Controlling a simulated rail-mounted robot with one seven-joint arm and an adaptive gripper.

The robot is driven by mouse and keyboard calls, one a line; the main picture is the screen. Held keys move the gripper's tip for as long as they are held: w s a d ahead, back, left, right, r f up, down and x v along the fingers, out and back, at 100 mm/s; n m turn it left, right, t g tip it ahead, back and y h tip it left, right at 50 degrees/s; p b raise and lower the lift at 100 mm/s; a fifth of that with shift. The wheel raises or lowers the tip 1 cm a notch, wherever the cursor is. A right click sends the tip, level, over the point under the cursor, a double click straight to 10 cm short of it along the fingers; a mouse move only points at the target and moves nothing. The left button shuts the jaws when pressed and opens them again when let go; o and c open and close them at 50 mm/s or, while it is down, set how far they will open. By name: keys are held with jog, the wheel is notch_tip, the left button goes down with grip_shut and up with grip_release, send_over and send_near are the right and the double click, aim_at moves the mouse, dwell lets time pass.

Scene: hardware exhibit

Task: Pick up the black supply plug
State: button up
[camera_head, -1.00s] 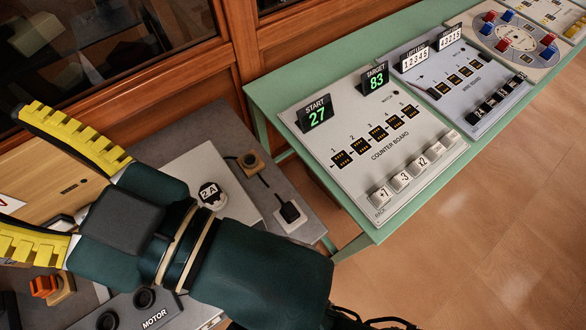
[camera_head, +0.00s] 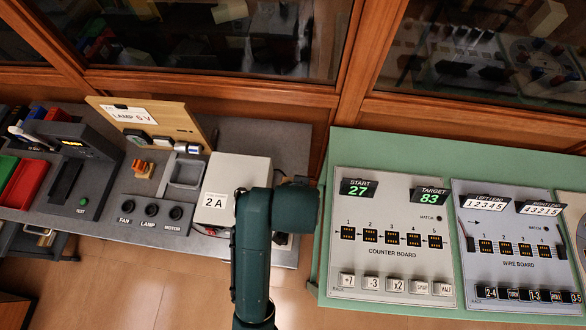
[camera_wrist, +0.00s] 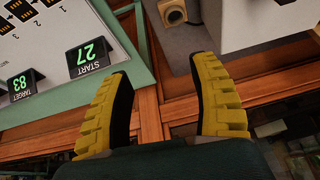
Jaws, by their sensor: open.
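I cannot make out the black supply plug for certain in either view. In the head view my arm covers the area right of the grey-white box marked "2 A" (camera_head: 240,168), where the plug lay earlier. My gripper (camera_wrist: 160,72) shows in the wrist view with its yellow-ribbed fingers spread apart and nothing between them. It points over wood panelling beside the green table's edge. A tan socket block (camera_wrist: 172,12) sits beyond the fingertips at the top, close to a pale box (camera_wrist: 250,20).
The green table (camera_head: 345,150) carries the counter board (camera_head: 392,275) and wire board (camera_head: 515,240), right of my arm. A wooden "LAMP 6 V" panel (camera_head: 170,118), orange connector (camera_head: 143,168) and red tray (camera_head: 24,184) stand left. Glass-fronted cabinets (camera_head: 200,35) close off the back.

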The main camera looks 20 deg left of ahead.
jog(key=s+f+n+g+h+p, duration=0.1)
jog(key=s+f+g+h+p, duration=0.15)
jog(key=s+g, duration=0.45)
jog(key=f, duration=0.3)
jog(key=s+f+t, duration=0.1)
jog(key=f, duration=0.3)
jog(key=f+t+y+b, duration=0.1)
jog(key=f, duration=0.2)
jog(key=shift+s+a+f, duration=0.35)
jog(key=shift+s, duration=0.05)
jog(key=f, duration=0.6)
jog(key=shift+s+a+b, duration=0.15)
jog(key=shift+a+b, duration=0.1)
jog(key=shift+b, duration=0.15)
grip_shut()
